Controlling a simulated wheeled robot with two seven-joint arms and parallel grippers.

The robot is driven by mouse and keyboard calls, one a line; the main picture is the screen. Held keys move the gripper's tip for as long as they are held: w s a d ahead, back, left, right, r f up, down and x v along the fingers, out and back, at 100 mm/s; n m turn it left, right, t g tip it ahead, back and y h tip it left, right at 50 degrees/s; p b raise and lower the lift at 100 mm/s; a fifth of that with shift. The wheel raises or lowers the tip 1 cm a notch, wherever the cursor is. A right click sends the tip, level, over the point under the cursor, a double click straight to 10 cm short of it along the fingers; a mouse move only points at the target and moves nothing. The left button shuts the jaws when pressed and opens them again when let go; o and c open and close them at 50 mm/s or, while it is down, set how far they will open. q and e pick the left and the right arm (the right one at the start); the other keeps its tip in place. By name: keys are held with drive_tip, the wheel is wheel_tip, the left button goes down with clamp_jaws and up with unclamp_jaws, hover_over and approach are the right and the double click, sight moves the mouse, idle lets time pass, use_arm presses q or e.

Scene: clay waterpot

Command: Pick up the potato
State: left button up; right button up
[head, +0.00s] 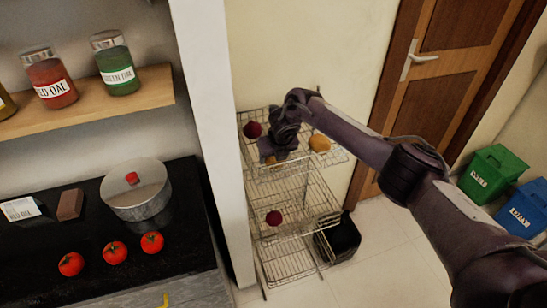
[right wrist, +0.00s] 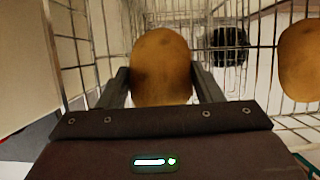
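A brown potato (right wrist: 161,68) sits between the two fingers of my right gripper (right wrist: 160,80) in the right wrist view. The fingers lie close along both its sides, but I cannot tell whether they press on it. In the head view my right gripper (head: 274,155) reaches down at the top of a wire rack (head: 299,190), and the potato there is mostly hidden by it. A second brown potato-like item (head: 320,143) lies to its right on the top shelf, and it also shows at the right edge of the wrist view (right wrist: 302,60). My left gripper is out of view.
Dark red round vegetables lie on the rack's top shelf (head: 252,130) and a lower shelf (head: 273,218). A black basket (head: 338,238) stands low beside the rack. A white wall edge (head: 215,130) is close on the left. Green (head: 492,172) and blue (head: 524,208) bins stand at right.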

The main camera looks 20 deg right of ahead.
drive_tip(key=shift+c, duration=1.2)
drive_tip(key=shift+r, duration=0.1)
